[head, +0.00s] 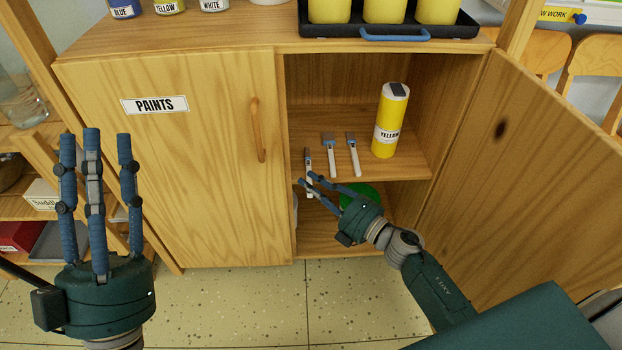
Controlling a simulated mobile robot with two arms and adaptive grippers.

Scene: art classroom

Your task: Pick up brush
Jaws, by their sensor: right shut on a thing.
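Three brushes with pale handles are in the open right side of the wooden cabinet. The left brush (308,158) is at my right gripper (308,181), whose fingers are shut on it near the front edge of the shelf (408,166). My fingers hide part of its handle. The middle brush (330,150) and the right brush (352,152) lie on the shelf, apart from my gripper. My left gripper (96,138) is open and empty, fingers pointing up, in front of the cabinet's left side.
A yellow paint bottle (388,125) stands on the shelf, right of the brushes. A green round thing (366,192) is below the shelf. The right door (540,150) stands open; the left PAINTS door (190,170) is shut. A black tray (466,31) with yellow containers sits on top.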

